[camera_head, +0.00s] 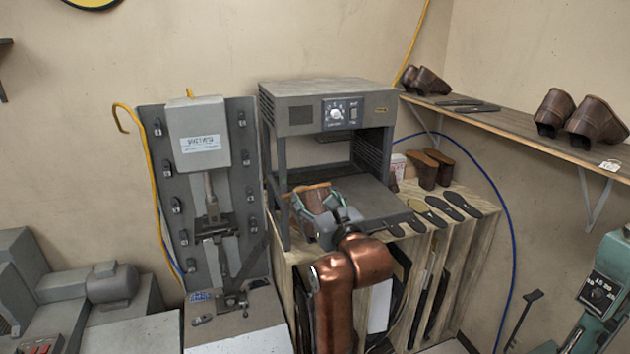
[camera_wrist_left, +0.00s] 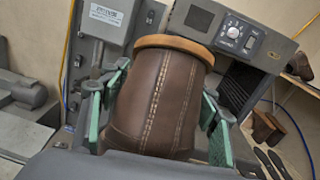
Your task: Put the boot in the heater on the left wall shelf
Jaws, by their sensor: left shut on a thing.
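The brown boot (camera_wrist_left: 150,105) with pale stitching and a tan rim at its upper end fills the middle of the left wrist view. In the head view the boot (camera_head: 307,198) is mostly hidden behind my gripper. My left gripper (camera_head: 328,208) is shut on the boot; its green pads press both sides in the left wrist view. The grey heater (camera_head: 290,118), with a dial and an open bay, stands on a wooden rack. It also shows in the left wrist view (camera_wrist_left: 203,20). The boot is at the front left of the heater's bay, above its tray (camera_head: 372,198). My right gripper is not in view.
A grey press machine (camera_head: 200,140) stands close left of the heater. Shoe soles (camera_head: 427,212) and brown shoes (camera_head: 438,168) lie on the rack to the right. A wooden wall shelf (camera_head: 510,128) holds more shoes. A green machine (camera_head: 605,275) is at far right.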

